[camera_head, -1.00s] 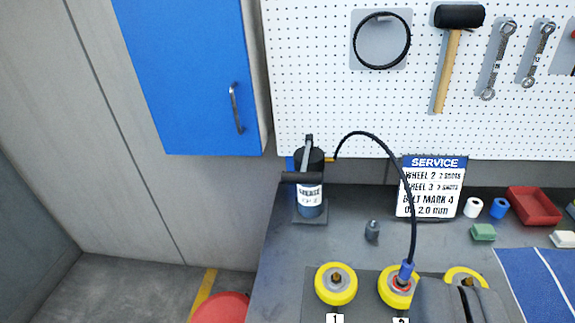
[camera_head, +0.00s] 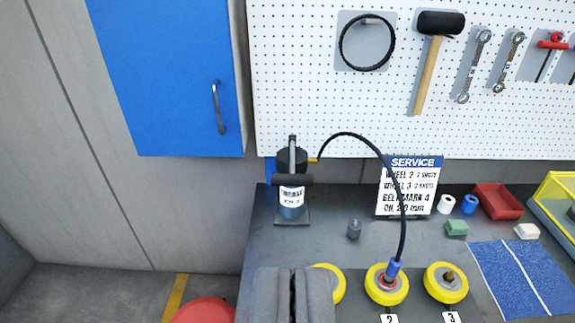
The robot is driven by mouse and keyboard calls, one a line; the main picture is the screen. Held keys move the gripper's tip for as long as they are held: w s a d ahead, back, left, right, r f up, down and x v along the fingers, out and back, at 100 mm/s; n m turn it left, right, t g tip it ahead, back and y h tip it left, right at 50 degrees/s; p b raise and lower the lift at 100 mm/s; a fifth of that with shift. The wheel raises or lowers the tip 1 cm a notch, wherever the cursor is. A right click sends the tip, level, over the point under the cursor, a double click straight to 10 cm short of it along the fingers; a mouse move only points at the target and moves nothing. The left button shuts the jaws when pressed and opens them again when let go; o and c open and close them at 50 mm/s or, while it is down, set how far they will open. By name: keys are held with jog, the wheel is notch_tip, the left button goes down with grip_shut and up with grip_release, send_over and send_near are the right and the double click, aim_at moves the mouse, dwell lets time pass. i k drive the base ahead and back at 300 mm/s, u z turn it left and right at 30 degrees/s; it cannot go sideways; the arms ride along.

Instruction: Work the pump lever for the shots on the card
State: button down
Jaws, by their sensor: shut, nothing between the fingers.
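The grease pump (camera_head: 291,199) stands upright on the bench at the back left, a dark canister with a white label. Its lever (camera_head: 292,180) has a black grip across the front of the pump. A black hose (camera_head: 376,149) arches from the pump to a blue coupler (camera_head: 393,268) on the yellow wheel 2 (camera_head: 387,285). The service card (camera_head: 408,186) stands behind; it lists wheel 2, wheel 3, belt mark 4 and oil 2.0 mm, with the shot counts blurred. My gripper (camera_head: 292,275) is shut and empty in front of the pump, partly hiding wheel 1 (camera_head: 329,283).
Wheel 3 (camera_head: 446,283) is right of wheel 2. Right are white and blue rolls, a red tray (camera_head: 498,201) and a blue mat (camera_head: 524,279). A blue cabinet (camera_head: 165,75) hangs at left.

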aim_at(291, 178)
jog(key=u, duration=0.05)
jog(key=i, duration=1)
jog(key=z, duration=0.1)
